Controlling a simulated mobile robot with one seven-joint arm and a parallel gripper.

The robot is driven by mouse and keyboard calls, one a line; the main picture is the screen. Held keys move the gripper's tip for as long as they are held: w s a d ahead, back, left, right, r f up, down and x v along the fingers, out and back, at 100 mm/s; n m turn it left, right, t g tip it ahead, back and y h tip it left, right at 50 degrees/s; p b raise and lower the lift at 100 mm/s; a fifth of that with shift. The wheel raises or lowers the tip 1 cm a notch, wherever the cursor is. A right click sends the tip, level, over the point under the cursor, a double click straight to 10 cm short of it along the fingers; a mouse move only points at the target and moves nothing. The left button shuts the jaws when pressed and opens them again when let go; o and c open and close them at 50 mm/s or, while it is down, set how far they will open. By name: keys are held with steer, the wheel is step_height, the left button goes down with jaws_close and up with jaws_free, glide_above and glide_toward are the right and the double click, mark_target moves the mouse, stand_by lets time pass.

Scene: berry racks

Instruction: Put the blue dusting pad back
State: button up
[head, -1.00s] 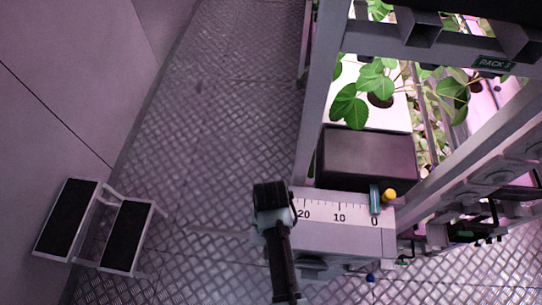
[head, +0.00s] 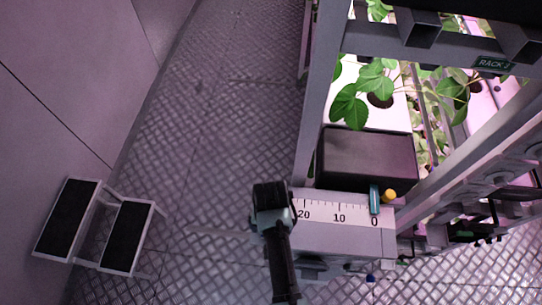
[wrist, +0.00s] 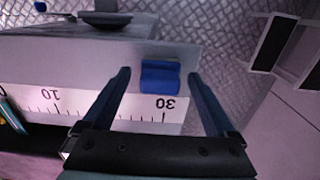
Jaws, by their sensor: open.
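The blue dusting pad (wrist: 160,77) is a small blue block on the grey bench top beside the white ruler strip (wrist: 140,120), near its 30 mark. My gripper (wrist: 158,75) is open, one finger on each side of the pad in the wrist view. I cannot tell whether the fingers are level with the pad or above it. Nothing is held. In the head view my wrist (head: 271,195) is over the left end of the bench (head: 340,240) and hides the pad.
A dark bin (head: 366,158) stands behind the ruler, under the plant rack. A teal tube (head: 375,198) and a yellow-capped item (head: 389,196) lie near the 0 mark. A step stool (head: 125,235) stands at the left; floor between is clear.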

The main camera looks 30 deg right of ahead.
step_height(320, 180, up, 12)
steer(key=b, duration=0.1)
steer(key=shift+f, duration=0.15)
steer(key=w+r+n+t+h, duration=0.2)
steer(key=w+r+t, duration=0.6)
steer(key=w+r, duration=0.75)
steer(key=w+a+r+n+t, duration=0.1)
steer(key=w+a+r+t, duration=0.15)
steer(key=r, duration=0.55)
steer(key=w+a+r+n+t, duration=0.15)
steer(key=r+t, duration=0.25)
steer(key=r, duration=0.5)
step_height(320, 180, up, 15)
steer(key=s+a+t, duration=0.2)
steer(key=a+t, duration=0.1)
steer(key=t, duration=0.3)
steer(key=s+a+r+n+t, duration=0.1)
steer(key=s+a+r+t, duration=0.1)
steer(key=s+r, duration=0.4)
steer(key=s+a+r+n+t+y, duration=0.1)
steer(key=s+r+t, duration=0.4)
steer(key=r, duration=0.5)
steer(key=shift+s+a+r+y, duration=0.3)
steer(key=shift+s+a, duration=0.05)
steer(key=shift+s, duration=0.15)
